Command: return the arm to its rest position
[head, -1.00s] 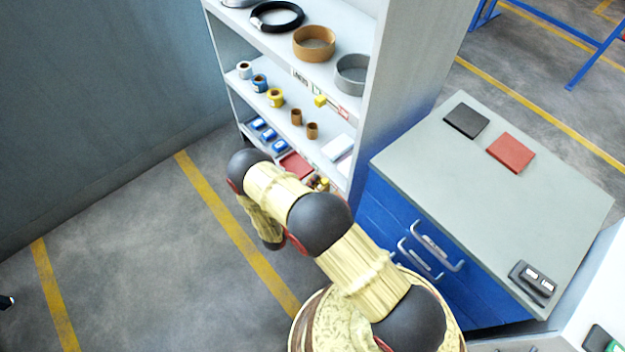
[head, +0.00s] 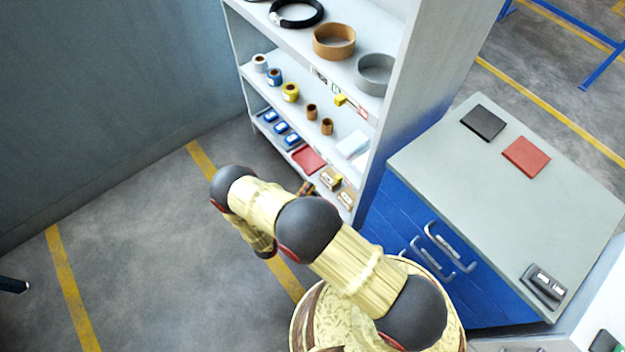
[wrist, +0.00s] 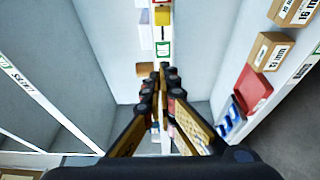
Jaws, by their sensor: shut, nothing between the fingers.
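My arm, in pale yellow with dark joints, is folded in the middle of the head view, its elbow bent and its forearm pointing down in front of the shelf unit (head: 440,90). My gripper (wrist: 162,72) shows in the wrist view with its dark fingers brought together and nothing between them. It points into the shelf unit. In the head view the gripper is mostly hidden behind the arm.
Shelves hold a black ring (head: 296,12), a brown ring (head: 334,41), a grey ring (head: 375,73) and small rolls. A red tray (head: 309,158) and cartons (head: 330,179) lie low. The grey-topped blue cabinet (head: 500,200) stands right.

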